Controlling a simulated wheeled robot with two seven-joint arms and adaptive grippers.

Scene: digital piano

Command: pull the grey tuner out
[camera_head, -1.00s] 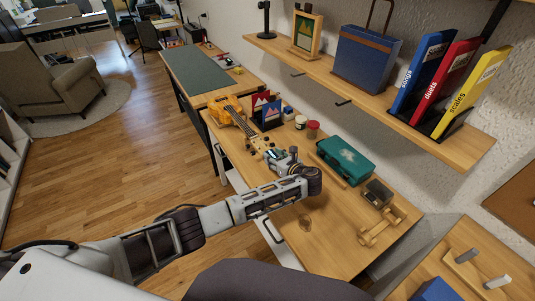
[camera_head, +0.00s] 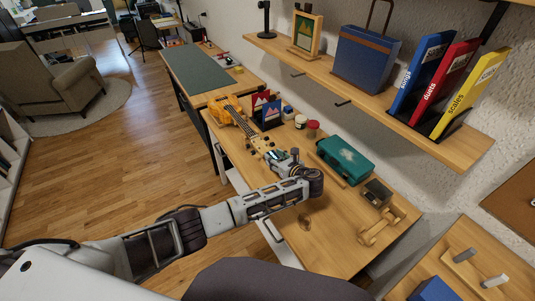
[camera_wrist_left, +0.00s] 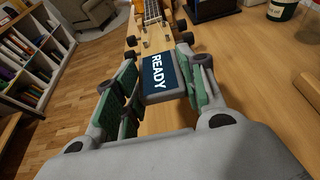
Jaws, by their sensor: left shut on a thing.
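The grey tuner (camera_wrist_left: 163,76) has a dark blue screen reading "READY" in the left wrist view. It sits at the headstock (camera_wrist_left: 150,40) of a small wooden guitar, which shows in the head view (camera_head: 237,117) lying on the workbench. My left gripper (camera_wrist_left: 165,84) has its green-padded fingers on both sides of the tuner, shut on it. In the head view my left gripper (camera_head: 278,157) is at the guitar's headstock end and hides most of the tuner. Whether the tuner still touches the headstock is unclear. My right gripper is not in view.
On the workbench (camera_head: 335,235) are red and blue stands (camera_head: 267,112), small jars (camera_head: 312,129), a green case (camera_head: 345,160) and a wooden rest (camera_head: 380,227). A shelf (camera_head: 460,146) with books overhangs the back.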

